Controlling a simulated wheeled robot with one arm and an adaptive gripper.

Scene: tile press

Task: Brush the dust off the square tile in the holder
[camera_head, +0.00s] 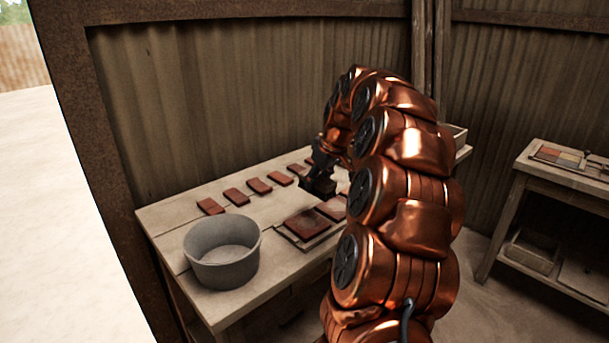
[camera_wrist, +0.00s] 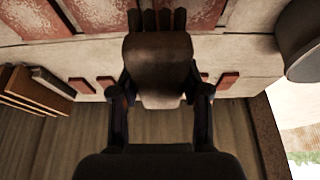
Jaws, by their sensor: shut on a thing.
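My gripper (camera_head: 322,162) is shut on a brown brush (camera_wrist: 158,65), gripped between its two fingers in the wrist view. Its bristle-like strips (camera_wrist: 160,18) point toward the top of that picture. In the head view the dark brush (camera_head: 319,187) is held over the back part of the table. Two dusty red tiles (camera_head: 305,222) (camera_head: 333,207) lie in the holder (camera_head: 308,243) at the table's front; the arm hides part of the holder. In the wrist view these tiles (camera_wrist: 28,18) (camera_wrist: 195,14) show pale dust patches, with the brush between them. I cannot tell whether the bristles touch anything.
A grey bucket (camera_head: 222,252) stands at the table's left front; it also shows in the wrist view (camera_wrist: 303,40). A row of several small red tiles (camera_head: 259,186) lies along the back. A corrugated wall (camera_head: 250,90) stands behind. A side shelf (camera_head: 565,175) is at the right.

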